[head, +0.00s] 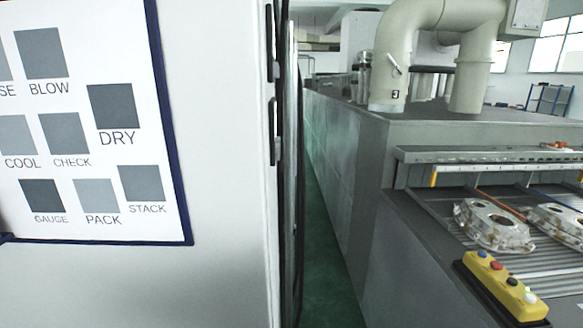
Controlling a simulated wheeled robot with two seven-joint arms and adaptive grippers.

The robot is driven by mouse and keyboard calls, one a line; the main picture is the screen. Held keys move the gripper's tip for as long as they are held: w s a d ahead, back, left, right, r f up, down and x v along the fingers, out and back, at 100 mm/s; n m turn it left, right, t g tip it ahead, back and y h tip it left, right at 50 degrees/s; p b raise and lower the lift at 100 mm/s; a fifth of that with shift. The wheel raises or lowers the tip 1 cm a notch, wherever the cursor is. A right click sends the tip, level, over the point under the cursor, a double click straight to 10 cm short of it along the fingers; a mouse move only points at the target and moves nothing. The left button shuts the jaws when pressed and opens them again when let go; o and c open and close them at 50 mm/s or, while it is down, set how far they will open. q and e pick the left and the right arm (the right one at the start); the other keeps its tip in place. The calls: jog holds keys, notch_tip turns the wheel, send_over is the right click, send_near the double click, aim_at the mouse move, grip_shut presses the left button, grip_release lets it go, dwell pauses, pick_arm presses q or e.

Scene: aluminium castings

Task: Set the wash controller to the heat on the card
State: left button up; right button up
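A white card or board (95,215) with a dark blue edge fills the left of the head view, fixed on a pale panel. It carries grey squares labelled BLOW, DRY, COOL, CHECK, GAUGE, PACK and STACK; one label at the left edge is cut off and ends in SE. I see no heat value on the visible part. A yellow control box (502,285) with several coloured buttons sits at the lower right, at the front of the grey machine; I cannot tell whether it is the wash controller. Neither of my grippers is in view.
Two metal castings lie on the ribbed bed at the right, a nearer one (494,226) and one cut by the frame edge (560,222). A grey machine (345,150) with thick ducts (398,60) stands behind. A narrow green floor strip (325,255) runs between panel and machine.

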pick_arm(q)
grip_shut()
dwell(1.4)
